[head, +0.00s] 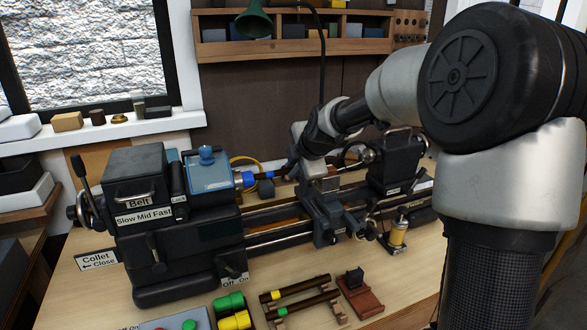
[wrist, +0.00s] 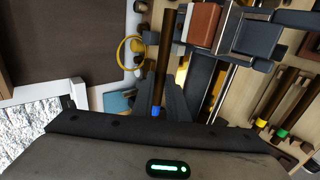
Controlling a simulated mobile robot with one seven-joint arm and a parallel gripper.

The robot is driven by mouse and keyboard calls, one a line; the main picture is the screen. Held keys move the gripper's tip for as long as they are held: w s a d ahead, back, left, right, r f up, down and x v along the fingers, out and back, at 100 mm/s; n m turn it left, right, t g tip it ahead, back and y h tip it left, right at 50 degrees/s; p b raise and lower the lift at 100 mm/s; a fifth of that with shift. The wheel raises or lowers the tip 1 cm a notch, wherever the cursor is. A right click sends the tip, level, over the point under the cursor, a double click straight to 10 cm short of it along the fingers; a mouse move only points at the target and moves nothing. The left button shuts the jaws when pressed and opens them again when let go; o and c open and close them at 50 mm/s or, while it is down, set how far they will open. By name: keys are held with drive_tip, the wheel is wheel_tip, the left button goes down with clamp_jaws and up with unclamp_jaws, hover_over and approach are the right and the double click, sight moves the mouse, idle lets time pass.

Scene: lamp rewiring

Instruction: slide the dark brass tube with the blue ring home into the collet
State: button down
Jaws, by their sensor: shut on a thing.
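The dark brass tube (wrist: 165,50) is between the two dark fingers of my gripper (wrist: 158,98) in the wrist view. My gripper is shut on it. Its blue ring (wrist: 156,112) shows at the end towards the headstock. In the head view my gripper (head: 287,170) is just right of the collet (head: 238,180), with the tube roughly in line with it. I cannot tell how far the tube's end is inside the collet.
The dark lathe headstock (head: 160,215) stands left, with a tailstock (head: 390,170) at the right end of the rails. Tubes with yellow and green rings (head: 300,295) lie on a rack in front. A yellow hoop (wrist: 130,55) is behind. A green lamp shade (head: 254,20) hangs above.

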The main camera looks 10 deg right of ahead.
sight(279, 172)
drive_tip(key=shift+s+a+b, duration=0.15)
drive_tip(key=shift+a+b, duration=0.2)
drive_tip(key=shift+a, duration=0.45)
drive_tip(key=shift+s+a+b, duration=0.15)
drive_tip(key=shift+a+b, duration=0.15)
drive_tip(key=shift+a, duration=0.5)
drive_tip(key=c, duration=1.7)
unclamp_jaws()
drive_tip(key=shift+o, duration=0.2)
